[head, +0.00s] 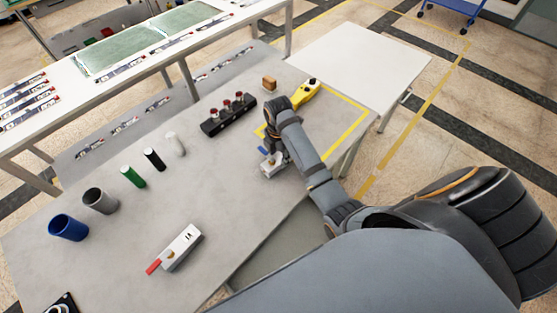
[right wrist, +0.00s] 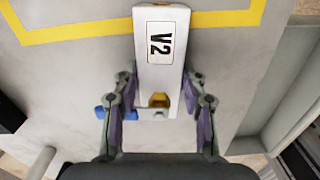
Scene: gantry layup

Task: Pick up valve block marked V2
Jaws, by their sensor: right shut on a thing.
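The valve block marked V2 (right wrist: 172,75) is white, with its label facing the right wrist camera and a blue lever and brass fitting at its near end. My right gripper (right wrist: 161,112) has its two fingers on either side of that near end and is shut on it. In the head view my right gripper (head: 271,152) is over the grey table, and part of the white block (head: 268,169) shows under it. I cannot tell whether the block touches the table. My left gripper is not in view.
Another white block with a red lever (head: 180,247) lies at the table's front. Several cylinders, including a blue cup (head: 68,228), stand along the left. A black rack (head: 229,116), a wooden block (head: 269,83) and a yellow tool (head: 305,94) are behind my gripper. The table's middle is clear.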

